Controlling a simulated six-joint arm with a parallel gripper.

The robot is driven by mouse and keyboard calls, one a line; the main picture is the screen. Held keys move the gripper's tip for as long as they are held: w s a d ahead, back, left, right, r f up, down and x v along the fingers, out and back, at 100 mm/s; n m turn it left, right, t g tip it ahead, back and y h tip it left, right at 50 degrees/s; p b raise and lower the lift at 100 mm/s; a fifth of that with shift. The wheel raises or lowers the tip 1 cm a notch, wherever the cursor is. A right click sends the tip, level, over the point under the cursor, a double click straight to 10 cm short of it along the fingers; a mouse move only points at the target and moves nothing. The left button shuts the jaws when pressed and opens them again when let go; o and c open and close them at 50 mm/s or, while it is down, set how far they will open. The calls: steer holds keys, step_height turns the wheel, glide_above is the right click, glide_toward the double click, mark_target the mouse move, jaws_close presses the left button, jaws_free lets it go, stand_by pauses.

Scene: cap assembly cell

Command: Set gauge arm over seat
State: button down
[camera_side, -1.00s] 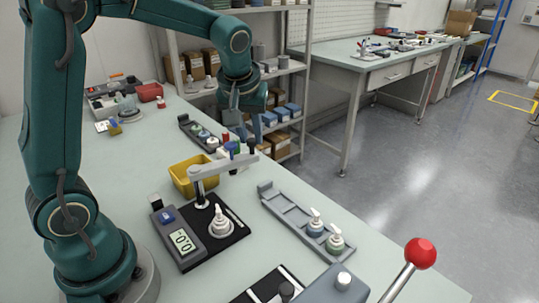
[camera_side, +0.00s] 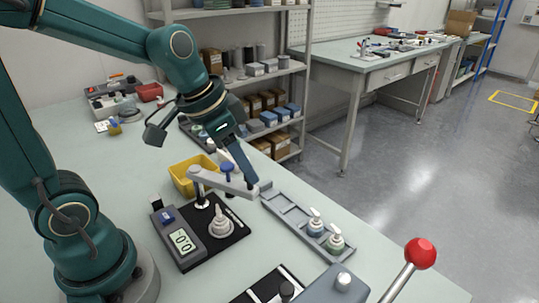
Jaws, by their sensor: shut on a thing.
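The gauge has a black base plate (camera_side: 200,246) with a grey display unit (camera_side: 181,238) at its left. A post on the base carries the light grey gauge arm (camera_side: 212,180), which points right and slightly forward. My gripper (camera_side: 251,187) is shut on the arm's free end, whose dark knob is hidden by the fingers. The round pale seat (camera_side: 221,231) is on the base, with a stepped white part (camera_side: 221,215) standing in it. The arm's free end is behind and right of the seat, not over it.
A yellow bin (camera_side: 184,180) stands just behind the gauge. A grey tray (camera_side: 287,216) holding two white-topped bottles (camera_side: 326,230) lies to the right. A red-balled lever (camera_side: 420,253) rises at front right. Bare table lies at the left.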

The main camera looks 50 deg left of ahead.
steer(key=shift+s+d+m+g+h, duration=0.2)
steer(key=shift+s+m+h, duration=0.25)
steer(key=shift+s+m, duration=0.85)
steer(key=shift+s+d+m+g+h, duration=0.15)
steer(key=shift+s+m+h, duration=0.3)
steer(key=shift+s+m, duration=0.8)
steer(key=c, duration=0.7)
jaws_free()
steer(key=v, duration=0.5)
steer(key=shift+r, duration=0.1)
